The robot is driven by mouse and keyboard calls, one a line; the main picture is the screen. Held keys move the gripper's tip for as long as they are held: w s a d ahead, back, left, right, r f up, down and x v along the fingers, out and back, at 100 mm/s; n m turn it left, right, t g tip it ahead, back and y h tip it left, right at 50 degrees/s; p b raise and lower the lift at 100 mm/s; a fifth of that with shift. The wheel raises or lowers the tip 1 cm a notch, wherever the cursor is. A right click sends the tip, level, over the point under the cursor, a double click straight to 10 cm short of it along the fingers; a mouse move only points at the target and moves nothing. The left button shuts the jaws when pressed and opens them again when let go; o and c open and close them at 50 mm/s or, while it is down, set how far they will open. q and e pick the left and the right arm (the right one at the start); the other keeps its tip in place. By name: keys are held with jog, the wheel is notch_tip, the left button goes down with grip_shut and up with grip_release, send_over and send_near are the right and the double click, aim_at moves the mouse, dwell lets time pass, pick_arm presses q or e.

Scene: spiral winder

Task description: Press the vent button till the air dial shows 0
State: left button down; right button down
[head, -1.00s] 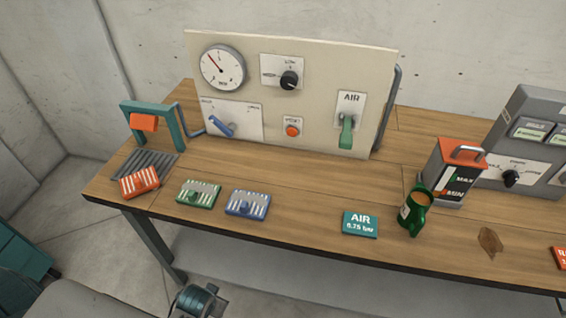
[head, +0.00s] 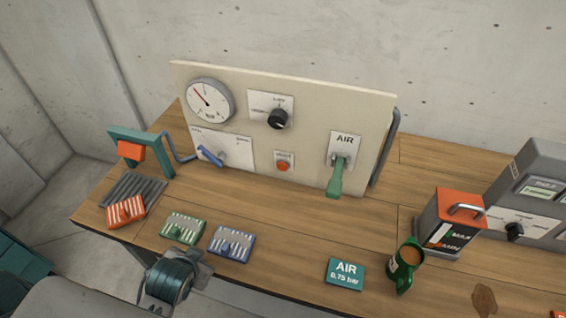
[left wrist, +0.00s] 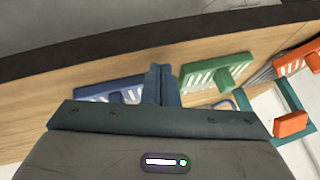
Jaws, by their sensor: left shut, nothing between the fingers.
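The cream panel (head: 300,95) stands on the bench and carries the round white air dial (head: 210,101). Its red needle points up and left; its numbers are too small to read. The orange-red vent button (head: 283,166) sits low on the panel on a small white plate, and nothing touches it. In the left wrist view my left gripper (left wrist: 161,70) is shut and empty, in front of the blue and green slotted blocks. In the head view part of my left arm (head: 172,280) shows at the bench's front edge, well short of the button. My right gripper is not in view.
A green AIR lever (head: 336,178) hangs down right of the button. A black knob (head: 277,119) and a blue lever (head: 210,156) are also on the panel. Blue (head: 231,242), green (head: 184,228) and orange (head: 125,210) blocks lie in front.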

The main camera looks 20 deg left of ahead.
aim_at(283, 167)
pick_arm(q)
jog(key=w+a+r+m+t, duration=0.1)
jog(key=w, duration=0.2)
jog(key=w+a+r+m+t+y, duration=0.1)
jog(key=w+t, duration=0.1)
jog(key=w, duration=0.1)
jog(key=w+a+r+m+t, duration=0.1)
jog(key=w, duration=0.2)
jog(key=shift+t+y, duration=0.4)
jog(key=w+d+r+m+t+h, duration=0.2)
jog(key=w+r+m+t, duration=0.35)
jog(key=w+m, duration=0.2)
jog(key=d+f+m+h, duration=0.1)
jog(key=d+m+h, duration=0.3)
jog(key=m, duration=0.3)
jog(key=w+d+f+m+g+h, duration=0.1)
jog(key=d+m+h, duration=0.3)
jog(key=m+h, duration=0.2)
jog(key=w+d+f+m+g+h, duration=0.1)
jog(key=d+m+h, duration=0.2)
jog(key=m+h, duration=0.2)
jog(key=shift+w+d+m+g, duration=0.1)
jog(key=shift+d+m+g, duration=0.1)
jog(key=shift+m, duration=0.6)
jog(key=shift+w+d+m+g, duration=0.1)
jog(key=shift+d+m, duration=0.1)
jog(key=shift+m, duration=0.55)
jog(key=shift+s+d+f+m+g+h, duration=0.3)
jog(key=shift+d+f+m+g+h, duration=0.25)
jog(key=shift+m+g, duration=0.35)
